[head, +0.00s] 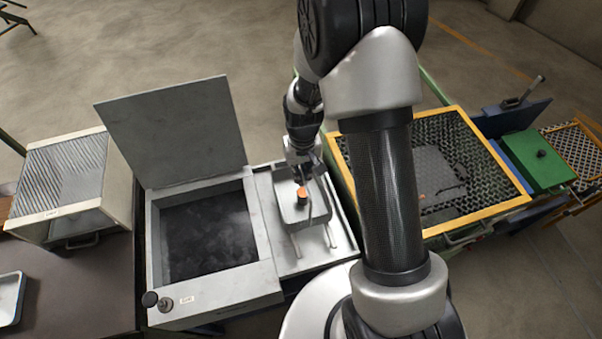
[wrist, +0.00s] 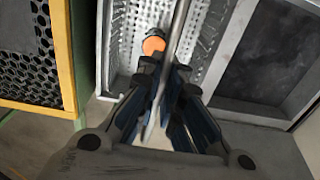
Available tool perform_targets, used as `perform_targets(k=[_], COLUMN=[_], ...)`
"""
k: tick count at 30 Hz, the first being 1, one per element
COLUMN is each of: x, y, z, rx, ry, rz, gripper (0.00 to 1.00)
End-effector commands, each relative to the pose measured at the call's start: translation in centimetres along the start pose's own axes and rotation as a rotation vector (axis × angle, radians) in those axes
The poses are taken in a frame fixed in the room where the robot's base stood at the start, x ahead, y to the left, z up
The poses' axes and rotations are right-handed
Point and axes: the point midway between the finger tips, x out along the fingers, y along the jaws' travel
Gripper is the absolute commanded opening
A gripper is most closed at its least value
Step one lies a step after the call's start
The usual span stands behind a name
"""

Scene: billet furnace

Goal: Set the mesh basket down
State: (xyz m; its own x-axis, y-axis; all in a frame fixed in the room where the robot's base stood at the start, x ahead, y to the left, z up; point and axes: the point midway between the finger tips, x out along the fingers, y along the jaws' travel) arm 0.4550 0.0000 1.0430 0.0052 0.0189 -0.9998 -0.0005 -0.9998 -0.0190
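The mesh basket (head: 291,221) is a small grey metal basket with perforated walls. In the head view it is over the pale bay right of the dark-filled tank, and its perforated inside fills the top middle of the wrist view (wrist: 205,45). An orange piece (head: 302,194) lies in it and also shows in the wrist view (wrist: 153,45). My gripper (head: 304,177) is above the basket, its fingers closed around the basket's thin handle bar (wrist: 176,40). I cannot tell whether the basket's bottom touches the bay or hangs just above it.
The tank (head: 209,235) stands left of the basket, its grey lid (head: 178,130) raised. Thin rails (head: 328,238) stick out in front of the basket. A yellow-framed mesh-floored bin (head: 484,210) is at right, with a green box (head: 537,160) beyond. A ribbed-top cabinet (head: 62,180) stands far left.

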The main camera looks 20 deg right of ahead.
Motion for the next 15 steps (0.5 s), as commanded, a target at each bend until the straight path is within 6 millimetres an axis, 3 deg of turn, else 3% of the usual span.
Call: perform_targets(k=[9, 15], x=[0.15, 0.16], y=[0.01, 0.01], z=[-0.13, -0.02], rx=[-0.001, -0.001], ry=[0.004, 0.0], rz=[0.0, 0.0], gripper=[0.0, 0.17])
